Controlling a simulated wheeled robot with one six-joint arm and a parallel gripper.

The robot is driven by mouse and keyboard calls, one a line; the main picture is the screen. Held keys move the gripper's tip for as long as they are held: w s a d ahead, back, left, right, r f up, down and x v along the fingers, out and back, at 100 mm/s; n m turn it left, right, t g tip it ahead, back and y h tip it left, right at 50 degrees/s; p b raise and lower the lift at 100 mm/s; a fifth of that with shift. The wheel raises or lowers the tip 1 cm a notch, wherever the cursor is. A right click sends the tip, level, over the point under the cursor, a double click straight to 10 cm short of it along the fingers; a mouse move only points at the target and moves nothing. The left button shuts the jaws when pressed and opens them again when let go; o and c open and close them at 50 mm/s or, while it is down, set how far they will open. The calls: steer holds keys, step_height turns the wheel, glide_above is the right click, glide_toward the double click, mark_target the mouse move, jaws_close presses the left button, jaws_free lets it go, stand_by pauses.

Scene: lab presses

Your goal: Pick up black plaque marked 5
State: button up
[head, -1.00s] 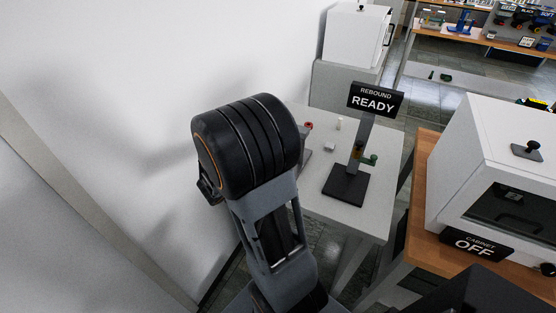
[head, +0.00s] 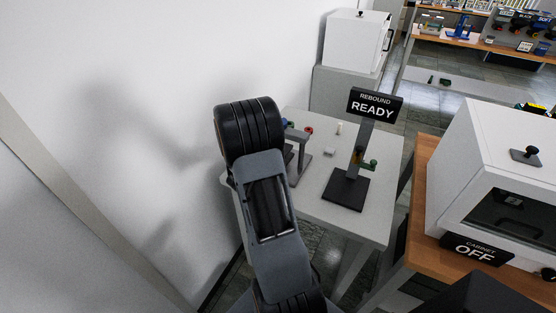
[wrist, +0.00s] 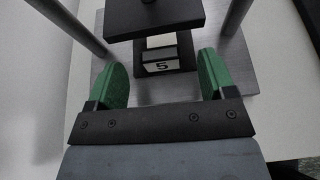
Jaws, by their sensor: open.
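The black plaque marked 5 (wrist: 162,66) is in the wrist view, just ahead of my gripper, with a pale label bearing the 5. It sits on a grey metal base between two round metal posts, under a dark plate (wrist: 155,18) that hides what is above it. My gripper (wrist: 162,80) is open, its green pads to the left and right of the plaque with clear gaps on both sides. Nothing is between the pads near my palm. In the head view my arm hides my gripper, and I cannot make out the plaque there.
A press-like frame (head: 299,140) stands partly behind my arm on the pale table (head: 352,222). A REBOUND READY sign (head: 374,104) stands to its right. A white cabinet with an OFF sign (head: 475,250) is on the wooden bench. The wall is close on the left.

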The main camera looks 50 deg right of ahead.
steer(key=shift+x, duration=1.65)
steer(key=shift+r, duration=0.1)
steer(key=shift+c, duration=0.3)
steer(key=c, duration=1)
